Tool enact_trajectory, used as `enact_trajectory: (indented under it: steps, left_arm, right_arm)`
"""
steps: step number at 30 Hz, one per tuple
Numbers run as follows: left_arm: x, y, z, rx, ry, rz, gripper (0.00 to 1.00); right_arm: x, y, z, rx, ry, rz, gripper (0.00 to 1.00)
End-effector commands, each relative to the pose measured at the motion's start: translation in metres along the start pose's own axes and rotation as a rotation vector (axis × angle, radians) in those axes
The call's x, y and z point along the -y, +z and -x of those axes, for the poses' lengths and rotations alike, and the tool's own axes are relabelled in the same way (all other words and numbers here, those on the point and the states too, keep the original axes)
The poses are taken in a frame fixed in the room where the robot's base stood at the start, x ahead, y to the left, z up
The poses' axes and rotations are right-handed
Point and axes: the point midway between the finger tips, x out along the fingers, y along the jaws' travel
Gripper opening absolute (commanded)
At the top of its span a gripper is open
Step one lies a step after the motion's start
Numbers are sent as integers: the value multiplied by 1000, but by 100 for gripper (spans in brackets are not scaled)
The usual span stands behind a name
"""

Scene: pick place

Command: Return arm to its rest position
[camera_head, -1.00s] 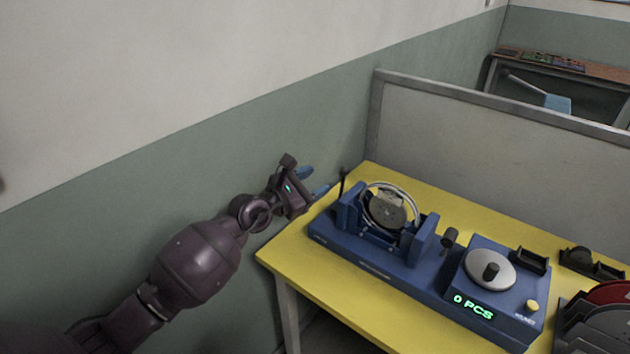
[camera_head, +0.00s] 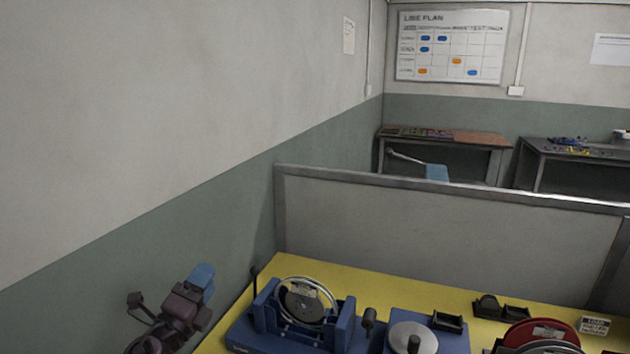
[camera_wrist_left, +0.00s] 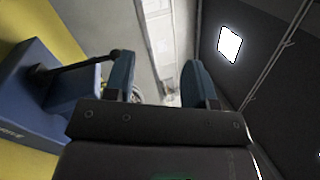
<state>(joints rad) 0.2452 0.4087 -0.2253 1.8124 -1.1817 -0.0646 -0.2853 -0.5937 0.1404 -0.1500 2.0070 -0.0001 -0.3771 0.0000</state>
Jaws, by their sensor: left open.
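My left gripper (camera_head: 172,290) shows at the lower left of the head view, left of the yellow table and in front of the green-grey wall. In the left wrist view its two blue fingers (camera_wrist_left: 165,85) stand wide apart with nothing between them. The gripper is open and empty. The blue machine (camera_head: 290,325) with a silver reel stands on the table to its right, apart from it in the head view. Part of the blue machine also shows at the left of the left wrist view (camera_wrist_left: 30,95). My right gripper is in neither view.
The yellow table (camera_head: 370,285) fills the lower middle. A grey partition (camera_head: 430,225) runs along its back edge. A second blue unit with a silver disc (camera_head: 400,335) and red and grey discs (camera_head: 545,335) stand on the right. The wall (camera_head: 110,250) is on the left.

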Motion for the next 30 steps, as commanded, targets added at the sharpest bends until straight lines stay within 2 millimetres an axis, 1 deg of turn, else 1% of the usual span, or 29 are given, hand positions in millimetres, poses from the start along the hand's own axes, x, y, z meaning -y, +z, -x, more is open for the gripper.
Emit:
enact_trajectory:
  steps: [1,5,8,11,14,17,18,19,20,21,23,24,26,27,30]
  left_arm:
    - [-7,0,10,26,23,110,51]
    - [-27,-1,36,103,89,406,51]
    - [-47,-4,61,171,151,637,51]
    - [-69,-12,91,248,219,869,51]
    - [-91,-22,127,338,295,1100,51]
    - [-113,-38,171,441,376,1325,51]
    - [-121,-45,190,484,409,1407,51]
    - [-126,-50,205,516,431,1464,51]
    - [-130,-56,218,546,451,1514,51]
    - [-135,-62,237,585,477,1571,51]
    - [-141,-72,265,641,510,1638,51]
    - [-144,-77,283,675,528,1671,51]
    - [-148,-84,308,723,550,1700,51]
    - [-150,-88,324,752,565,1703,51]
    - [-156,-96,358,815,602,1706,51]
  right_arm:
    - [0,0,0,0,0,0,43]
    - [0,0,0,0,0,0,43]
    - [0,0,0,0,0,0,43]
    - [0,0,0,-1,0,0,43]
    - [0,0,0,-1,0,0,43]
    - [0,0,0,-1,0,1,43]
    - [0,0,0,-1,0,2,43]
    - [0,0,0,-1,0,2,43]
    - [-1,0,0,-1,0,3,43]
    - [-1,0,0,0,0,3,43]
    - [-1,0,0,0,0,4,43]
    - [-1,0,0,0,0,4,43]
    - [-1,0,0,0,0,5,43]
    - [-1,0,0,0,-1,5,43]
    - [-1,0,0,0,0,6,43]
